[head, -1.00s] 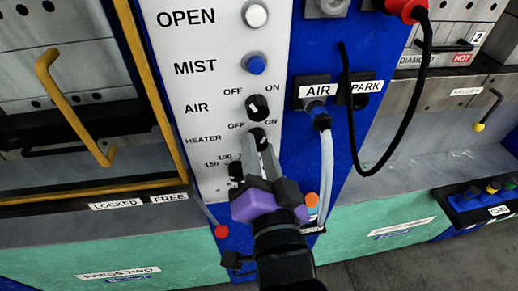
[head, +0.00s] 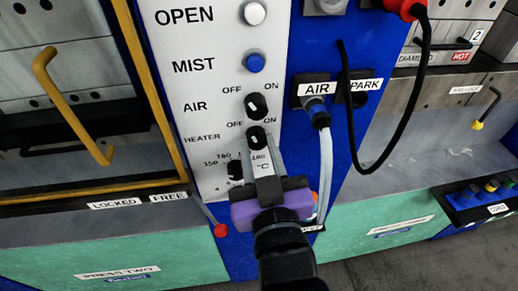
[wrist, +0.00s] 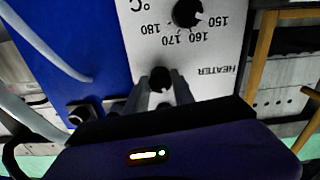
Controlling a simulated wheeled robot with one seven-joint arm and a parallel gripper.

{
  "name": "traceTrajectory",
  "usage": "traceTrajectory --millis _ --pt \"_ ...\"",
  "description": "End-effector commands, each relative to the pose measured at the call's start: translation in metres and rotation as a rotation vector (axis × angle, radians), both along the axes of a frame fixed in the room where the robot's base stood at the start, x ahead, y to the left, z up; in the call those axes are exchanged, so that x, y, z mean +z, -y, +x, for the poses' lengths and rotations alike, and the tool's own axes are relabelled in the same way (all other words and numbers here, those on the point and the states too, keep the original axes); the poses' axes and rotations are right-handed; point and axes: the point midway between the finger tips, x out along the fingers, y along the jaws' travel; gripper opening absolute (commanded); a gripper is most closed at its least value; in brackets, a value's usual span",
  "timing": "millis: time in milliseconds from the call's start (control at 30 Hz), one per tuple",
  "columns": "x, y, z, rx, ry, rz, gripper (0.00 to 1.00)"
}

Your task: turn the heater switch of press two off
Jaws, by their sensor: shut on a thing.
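The heater switch of press two (head: 257,137) is a black round knob on the white panel (head: 207,120), below the words OFF and ON. My gripper (head: 265,150) reaches up to it from below, with its purple body lower on the panel. I cannot tell clearly which way the switch's pale mark points.
The black air switch (head: 257,105) is just above. The temperature dial (head: 235,170) is close at lower left, near the fingers. A clear hose (head: 326,165) and a black cable (head: 385,150) hang at right. A yellow handle (head: 70,105) stands out at left.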

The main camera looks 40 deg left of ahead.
Motion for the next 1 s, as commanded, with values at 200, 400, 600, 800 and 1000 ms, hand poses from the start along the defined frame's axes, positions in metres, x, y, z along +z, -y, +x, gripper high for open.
traceTrajectory --millis 200,400,600,800,1000 --pt "-0.0015 0.0002 0.0001 0.000 0.078 -0.069 0.00" --pt "-0.0015 0.0001 -0.0001 0.001 0.113 -0.100 0.00" --pt "-0.0015 0.0001 0.0000 0.000 0.123 -0.110 0.00" --pt "-0.0015 0.0001 0.0000 0.000 0.123 -0.110 0.00" --pt "-0.0013 0.0000 0.0000 0.001 0.123 -0.109 0.52"
